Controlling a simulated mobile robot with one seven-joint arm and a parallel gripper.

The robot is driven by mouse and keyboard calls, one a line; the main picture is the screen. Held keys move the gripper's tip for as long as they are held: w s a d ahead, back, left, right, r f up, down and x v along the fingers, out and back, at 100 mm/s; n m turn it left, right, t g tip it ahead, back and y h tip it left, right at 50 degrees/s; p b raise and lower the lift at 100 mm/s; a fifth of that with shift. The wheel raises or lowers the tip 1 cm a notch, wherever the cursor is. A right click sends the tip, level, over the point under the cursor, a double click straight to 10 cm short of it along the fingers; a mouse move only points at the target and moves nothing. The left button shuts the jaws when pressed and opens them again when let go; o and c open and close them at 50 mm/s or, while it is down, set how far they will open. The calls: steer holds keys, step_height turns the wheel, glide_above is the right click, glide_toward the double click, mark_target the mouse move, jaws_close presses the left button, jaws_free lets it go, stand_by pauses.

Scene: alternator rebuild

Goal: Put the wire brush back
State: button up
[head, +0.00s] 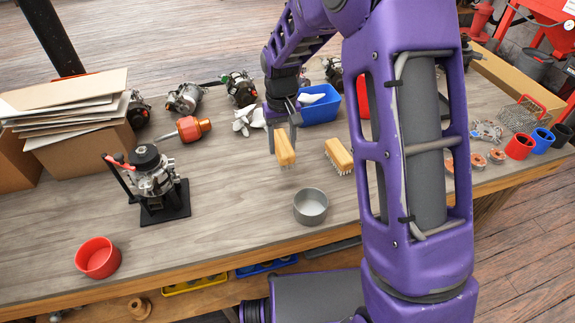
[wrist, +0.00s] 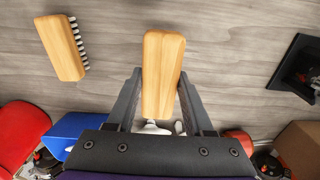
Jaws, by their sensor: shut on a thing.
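My gripper (head: 283,141) is shut on a wire brush (head: 286,149) with a light wooden back and bristles pointing down. The held brush seems to be just above the bench in the head view. In the wrist view the held brush (wrist: 161,72) sits between the two dark fingers (wrist: 158,97), its wooden back to the camera. A second, similar wire brush (head: 339,155) lies on the bench to the right of the held one; it also shows at upper left in the wrist view (wrist: 61,48).
A grey round bowl (head: 310,207) stands in front of the brushes. A blue bin (head: 320,108) is behind them. An alternator on a black stand (head: 163,205) and a red bowl (head: 98,258) are to the left. The bench (head: 235,205) between is clear.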

mark_target(282, 142)
steer(key=shift+f, duration=3.6)
steer(key=shift+f+b, duration=0.2)
steer(key=shift+b, duration=0.2)
steer(key=o, duration=1.2)
steer(key=shift+r, duration=0.1)
step_height(282, 142, up, 12)
steer(key=shift+r+p, duration=0.1)
steer(key=shift+p, duration=0.6)
